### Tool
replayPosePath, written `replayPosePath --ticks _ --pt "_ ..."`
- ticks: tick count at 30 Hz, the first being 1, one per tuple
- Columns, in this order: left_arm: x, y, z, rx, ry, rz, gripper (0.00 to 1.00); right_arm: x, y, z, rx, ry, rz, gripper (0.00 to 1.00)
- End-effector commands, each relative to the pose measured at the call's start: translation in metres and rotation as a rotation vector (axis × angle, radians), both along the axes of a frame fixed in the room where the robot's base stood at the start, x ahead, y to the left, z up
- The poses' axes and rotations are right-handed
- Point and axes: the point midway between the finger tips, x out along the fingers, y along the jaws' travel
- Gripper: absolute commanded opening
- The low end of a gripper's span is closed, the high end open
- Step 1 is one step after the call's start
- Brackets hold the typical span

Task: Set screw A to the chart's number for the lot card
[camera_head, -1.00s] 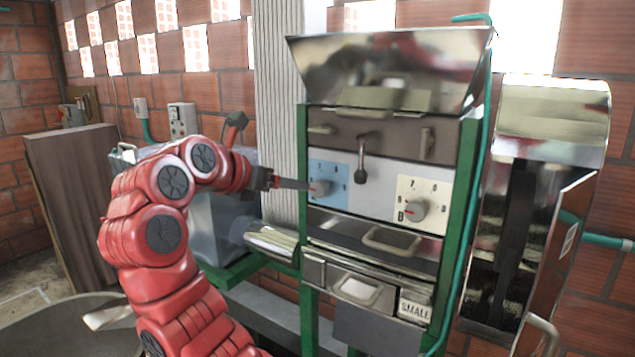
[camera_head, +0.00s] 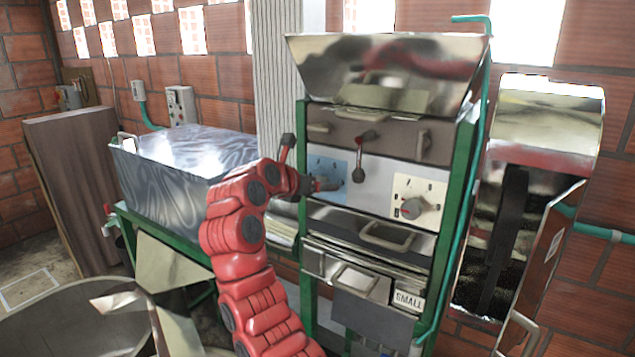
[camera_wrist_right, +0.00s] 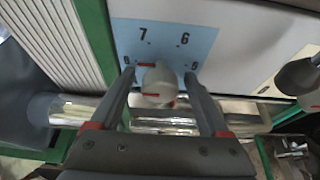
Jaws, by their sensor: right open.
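A blue dial plate (camera_head: 326,171) on the machine front carries a grey knob (camera_wrist_right: 158,85) with a red pointer. In the right wrist view the pointer faces left, toward what looks like an 8; 7, 6 and 5 are also around it. My right gripper (camera_head: 330,184) is at this knob, its fingers open (camera_wrist_right: 166,88) on either side; contact cannot be told. A cream dial plate (camera_head: 428,192) with a second knob (camera_head: 412,208) is to the right. No letter A is readable. A card reading SMALL (camera_head: 408,300) is on the lower front. My left gripper is not in view.
A drawer handle (camera_head: 387,236) sits below. A metal box (camera_head: 180,160) stands left of my arm. An open-fronted metal housing (camera_head: 545,130) with a hinged panel (camera_head: 550,255) is at right.

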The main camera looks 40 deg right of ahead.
Motion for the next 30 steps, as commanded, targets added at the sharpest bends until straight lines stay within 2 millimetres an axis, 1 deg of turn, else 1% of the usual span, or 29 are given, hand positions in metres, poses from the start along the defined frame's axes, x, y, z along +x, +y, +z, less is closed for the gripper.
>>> replayPosePath --ticks 1,2,3,8,12,14,23,30 --pt "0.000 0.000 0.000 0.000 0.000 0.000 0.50 0.000 0.000 0.000 0.000 0.000 0.000 0.76" --pt "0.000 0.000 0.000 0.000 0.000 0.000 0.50 0.000 0.000 0.000 0.000 0.000 0.000 0.71" --pt "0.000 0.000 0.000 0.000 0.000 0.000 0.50 0.000 0.000 0.000 0.000 0.000 0.000 0.63" --pt "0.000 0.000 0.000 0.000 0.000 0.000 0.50 0.000 0.000 0.000 0.000 0.000 0.000 0.35" --pt "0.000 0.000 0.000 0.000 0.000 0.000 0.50 0.000 0.000 0.000 -0.001 0.000 0.000 0.09" --pt "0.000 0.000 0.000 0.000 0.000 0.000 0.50 0.000 0.000 0.000 -0.001 0.000 0.000 0.00" --pt "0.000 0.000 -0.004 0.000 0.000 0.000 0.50 -0.001 -0.001 0.000 0.011 -0.032 -0.001 0.00" --pt "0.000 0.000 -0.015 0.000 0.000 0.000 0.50 -0.002 -0.002 -0.001 0.060 -0.153 -0.002 0.00"
